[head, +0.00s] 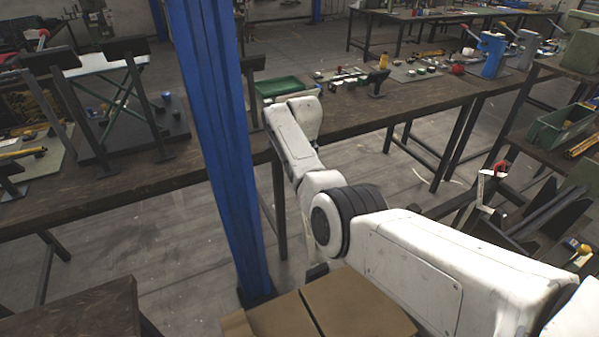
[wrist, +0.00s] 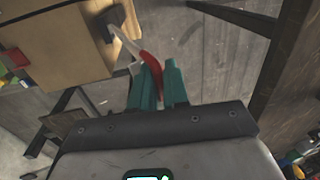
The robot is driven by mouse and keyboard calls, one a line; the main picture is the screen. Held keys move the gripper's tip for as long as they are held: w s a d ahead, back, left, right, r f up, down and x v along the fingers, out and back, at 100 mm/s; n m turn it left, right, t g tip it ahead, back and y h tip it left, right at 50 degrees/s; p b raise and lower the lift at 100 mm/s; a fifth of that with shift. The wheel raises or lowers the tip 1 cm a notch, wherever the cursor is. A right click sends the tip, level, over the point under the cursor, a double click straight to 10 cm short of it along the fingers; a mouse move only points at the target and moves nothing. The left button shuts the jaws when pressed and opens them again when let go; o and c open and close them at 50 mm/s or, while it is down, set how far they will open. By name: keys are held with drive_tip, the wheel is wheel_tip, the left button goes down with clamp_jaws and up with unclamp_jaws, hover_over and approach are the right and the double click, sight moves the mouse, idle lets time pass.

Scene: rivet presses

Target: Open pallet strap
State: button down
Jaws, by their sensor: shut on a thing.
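The red part lies between the fingers. The pale part runs up and left to a dark block (wrist: 109,23) on the face of a tan box (wrist: 62,42). The fingers are apart from the box. In the head view, a brown box (head: 330,308) with a dark seam stands at the bottom. My gripper and the strap cannot be made out there, behind my arm.
A blue post (head: 222,130) stands just left of my arm. A long workbench (head: 350,118) with a green tray (head: 280,87) runs behind it. A dark table (head: 75,310) is at the lower left.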

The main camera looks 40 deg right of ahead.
drive_tip(key=shift+f, duration=0.1)
drive_tip(key=c, duration=1.3)
unclamp_jaws()
drive_tip(key=shift+s+a, duration=0.1)
wheel_tip(320, 180, up, 11)
drive_tip(key=s, duration=0.1)
drive_tip(key=shift+b, duration=0.3)
drive_tip(key=shift+a, duration=0.15)
